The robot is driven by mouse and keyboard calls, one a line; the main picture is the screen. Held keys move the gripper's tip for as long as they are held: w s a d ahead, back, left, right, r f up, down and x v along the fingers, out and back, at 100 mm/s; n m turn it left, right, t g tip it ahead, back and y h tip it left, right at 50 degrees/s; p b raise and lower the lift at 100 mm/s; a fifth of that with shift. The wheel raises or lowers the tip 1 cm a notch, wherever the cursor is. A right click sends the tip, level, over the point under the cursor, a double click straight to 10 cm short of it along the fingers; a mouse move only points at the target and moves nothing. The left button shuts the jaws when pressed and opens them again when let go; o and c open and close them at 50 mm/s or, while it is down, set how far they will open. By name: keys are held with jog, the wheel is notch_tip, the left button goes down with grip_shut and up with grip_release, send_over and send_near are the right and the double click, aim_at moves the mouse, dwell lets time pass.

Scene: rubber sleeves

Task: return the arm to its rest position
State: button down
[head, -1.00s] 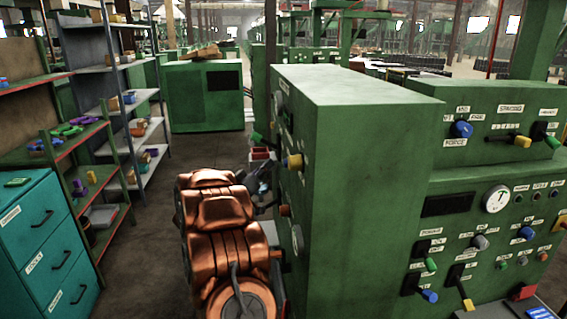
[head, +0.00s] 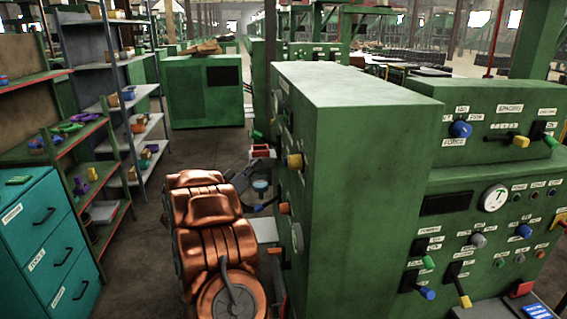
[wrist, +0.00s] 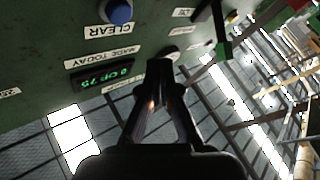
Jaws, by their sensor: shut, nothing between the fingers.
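My gripper (wrist: 160,75) shows in the wrist view as two dark fingers that meet at their tips, with nothing between them. Behind the tips is a green machine panel (wrist: 40,60), seen tilted and nearly upside down. In the head view my copper-coloured arm (head: 212,225) is folded to the left of the tall green cabinet (head: 345,150). A dark grey part (head: 240,176) at the arm's far side is probably my gripper, too small there to read its fingers.
The panel carries a blue button (wrist: 119,11) and a counter display (wrist: 103,76). In the head view, shelves (head: 85,150) and a teal drawer unit (head: 40,245) stand on the left. A clear floor aisle (head: 150,215) runs between them and my arm. Another green cabinet (head: 205,95) stands further back.

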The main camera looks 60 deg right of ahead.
dwell(0.4)
jog(key=w+a+n+t+y, duration=0.65)
jog(key=w+a+t, duration=0.65)
jog(key=w+a, duration=0.3)
jog(key=w+a+f+n+t+y, duration=0.1)
jog(key=a+n+y, duration=0.4)
jog(key=a+y, duration=1.3)
jog(key=s+a+f+n+g+h, duration=0.1)
jog(key=s+a+f+g, duration=0.15)
jog(key=s+a, duration=0.65)
jog(key=s+a+f+n+g+h, duration=0.1)
jog(key=s+a+f+g, duration=0.15)
jog(key=s+a, duration=0.7)
jog(key=s+a+f+g+h, duration=0.1)
jog(key=s+g, duration=0.6)
jog(key=s, duration=1.8)
notch_tip(320, 180, down, 2)
jog(key=shift+s+a+n+g, duration=0.35)
jog(key=shift+s+a+g, duration=0.05)
jog(key=shift+a, duration=0.3)
